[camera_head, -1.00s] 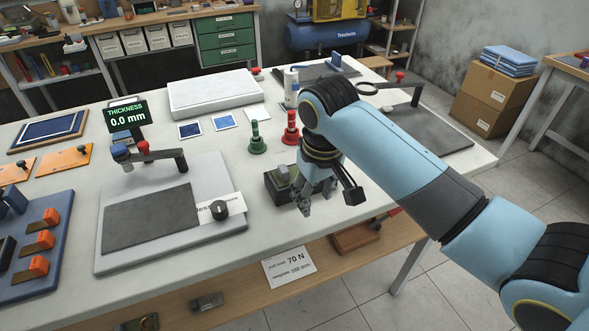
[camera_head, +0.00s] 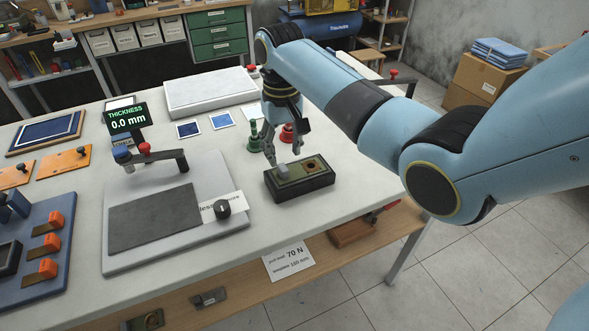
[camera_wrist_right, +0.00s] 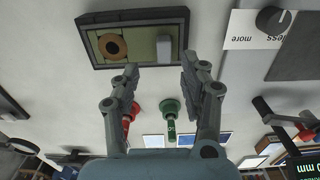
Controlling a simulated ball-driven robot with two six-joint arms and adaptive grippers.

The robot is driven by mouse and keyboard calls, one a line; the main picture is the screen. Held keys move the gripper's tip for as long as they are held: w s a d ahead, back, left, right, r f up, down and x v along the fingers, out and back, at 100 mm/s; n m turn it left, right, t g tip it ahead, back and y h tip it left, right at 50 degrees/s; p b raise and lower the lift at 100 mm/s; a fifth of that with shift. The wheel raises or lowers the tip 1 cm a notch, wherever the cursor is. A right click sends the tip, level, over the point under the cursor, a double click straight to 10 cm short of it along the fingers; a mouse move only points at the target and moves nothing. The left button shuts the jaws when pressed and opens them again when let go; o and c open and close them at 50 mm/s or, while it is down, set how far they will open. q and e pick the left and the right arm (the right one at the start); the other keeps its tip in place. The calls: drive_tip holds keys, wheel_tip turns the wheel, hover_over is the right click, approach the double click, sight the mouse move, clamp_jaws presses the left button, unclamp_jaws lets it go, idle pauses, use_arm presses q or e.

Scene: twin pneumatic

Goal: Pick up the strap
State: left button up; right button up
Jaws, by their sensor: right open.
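I cannot make out a strap for certain. A dark box (camera_head: 300,184) lies on the white table (camera_head: 340,205), with an olive inner face, a grey block (camera_head: 283,170) and a copper-rimmed round opening (camera_head: 309,166). The box also shows in the right wrist view (camera_wrist_right: 135,12), with the copper ring (camera_wrist_right: 112,45) and grey block (camera_wrist_right: 164,48). My right gripper (camera_head: 288,145) is open and empty, just behind the box in the head view. Its parted fingers (camera_wrist_right: 160,70) also show in the right wrist view, apart from the box. My left gripper is out of view.
A green knobbed piece (camera_head: 254,140) and a red one (camera_head: 287,134) stand close behind my right gripper. A thickness gauge (camera_head: 150,155) on its grey plate stands to the left. Bare table lies right of the box.

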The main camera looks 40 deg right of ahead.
sight(282, 165)
drive_tip(key=f, duration=0.4)
drive_tip(key=shift+a+f, duration=0.2)
drive_tip(key=shift+a, duration=0.05)
clamp_jaws()
